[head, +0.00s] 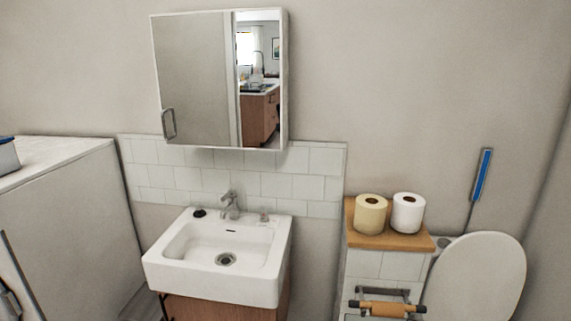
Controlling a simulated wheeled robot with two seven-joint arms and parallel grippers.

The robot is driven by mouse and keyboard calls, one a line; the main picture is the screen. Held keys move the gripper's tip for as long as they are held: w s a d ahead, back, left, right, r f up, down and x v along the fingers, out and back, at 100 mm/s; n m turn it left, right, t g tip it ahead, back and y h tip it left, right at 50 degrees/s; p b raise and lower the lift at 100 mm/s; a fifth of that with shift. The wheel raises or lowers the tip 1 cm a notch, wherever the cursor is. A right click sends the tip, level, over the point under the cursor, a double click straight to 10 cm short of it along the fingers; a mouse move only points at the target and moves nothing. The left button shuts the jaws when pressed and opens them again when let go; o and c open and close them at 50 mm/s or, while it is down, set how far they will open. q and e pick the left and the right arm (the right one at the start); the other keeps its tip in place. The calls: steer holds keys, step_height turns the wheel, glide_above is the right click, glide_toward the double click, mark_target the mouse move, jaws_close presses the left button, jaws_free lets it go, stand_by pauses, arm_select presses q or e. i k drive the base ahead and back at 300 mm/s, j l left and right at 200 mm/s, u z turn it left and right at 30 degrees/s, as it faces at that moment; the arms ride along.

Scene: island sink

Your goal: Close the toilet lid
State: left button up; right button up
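The toilet lid (474,280) is a white oval at the lower right of the head view. It appears raised, standing up with its broad face toward me. Its lower end and most of the toilet are cut off by the bottom edge, so the seat and bowl are hidden. Neither of my grippers shows in this view.
A white sink (218,255) on a wooden cabinet stands left of the toilet. Two paper rolls sit on a wooden-topped ledge (419,242), above a roll holder (387,308). A blue-handled brush (483,175) rises behind the lid. A white appliance (70,220) is at left.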

mark_target(481, 276)
steer(key=z, duration=2.65)
steer(key=i+j+z, duration=0.1)
steer(key=i+j, duration=0.65)
steer(key=j, duration=0.2)
steer(key=i+j+z, duration=0.15)
steer(key=i+j, duration=0.25)
steer(key=j, duration=0.1)
